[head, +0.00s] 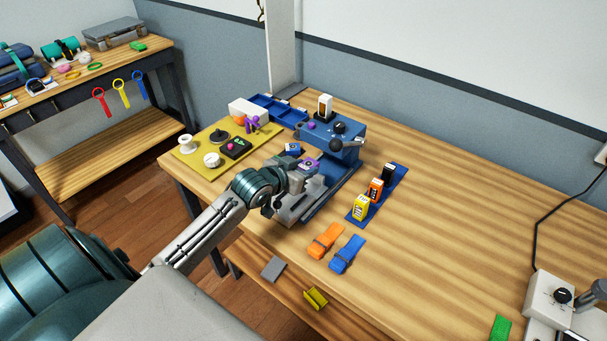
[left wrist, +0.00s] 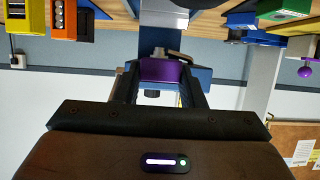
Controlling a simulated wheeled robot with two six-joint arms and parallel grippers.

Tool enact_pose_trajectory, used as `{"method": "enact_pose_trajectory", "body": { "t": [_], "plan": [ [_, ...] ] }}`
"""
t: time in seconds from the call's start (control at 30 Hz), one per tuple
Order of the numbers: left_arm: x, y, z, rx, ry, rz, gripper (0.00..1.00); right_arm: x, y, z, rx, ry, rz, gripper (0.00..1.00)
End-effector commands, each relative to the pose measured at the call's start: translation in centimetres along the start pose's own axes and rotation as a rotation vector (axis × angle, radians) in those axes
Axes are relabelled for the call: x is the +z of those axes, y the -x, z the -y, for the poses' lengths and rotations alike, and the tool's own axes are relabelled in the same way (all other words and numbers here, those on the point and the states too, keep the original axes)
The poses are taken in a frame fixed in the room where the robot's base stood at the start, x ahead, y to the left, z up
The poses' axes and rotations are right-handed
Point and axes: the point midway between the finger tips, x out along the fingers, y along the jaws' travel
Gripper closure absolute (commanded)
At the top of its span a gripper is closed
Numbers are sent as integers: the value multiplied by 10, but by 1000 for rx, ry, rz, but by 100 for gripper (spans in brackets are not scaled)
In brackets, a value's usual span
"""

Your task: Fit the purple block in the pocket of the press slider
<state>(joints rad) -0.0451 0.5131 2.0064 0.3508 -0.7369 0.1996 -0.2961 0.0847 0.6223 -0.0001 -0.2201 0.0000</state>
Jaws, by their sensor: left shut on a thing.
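The purple block (left wrist: 163,70) sits between the two dark fingers of my left gripper (left wrist: 160,85) in the left wrist view. In the head view, the left gripper (head: 303,172) is shut on the block and holds it above or at the front of the blue press (head: 325,138). The press has a dark round knob, and its blue base (head: 334,185) extends toward the table's front edge. The slider's pocket is hidden by my gripper and arm, so I cannot tell whether the block touches it. My right gripper is not in view.
A yellow mat (head: 190,155) with spools and small parts lies left of the press. A blue strip with several small boxes (head: 375,190) stands on its right. Orange (head: 325,241) and blue (head: 347,253) straps lie in front. The table's right middle is clear.

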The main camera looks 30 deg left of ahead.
Motion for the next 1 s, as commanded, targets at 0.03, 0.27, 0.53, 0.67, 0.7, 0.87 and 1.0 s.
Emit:
{"method": "enact_pose_trajectory", "body": {
  "t": [0.03,0.27,0.53,0.67,0.7,0.87,1.0],
  "plan": [
    [-1,-2,0,1,1,-1,96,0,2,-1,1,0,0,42],
    [26,-13,1,0,3,2,96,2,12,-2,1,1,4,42],
    [32,-16,1,1,-1,-1,96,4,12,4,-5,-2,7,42],
    [34,-16,1,0,0,-1,96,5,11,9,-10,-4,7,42],
    [35,-17,1,0,0,-1,96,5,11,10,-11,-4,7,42],
    [40,-19,1,0,0,-1,96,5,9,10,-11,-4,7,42],
    [43,-20,1,0,0,-1,96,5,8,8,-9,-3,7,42]
  ]
}}
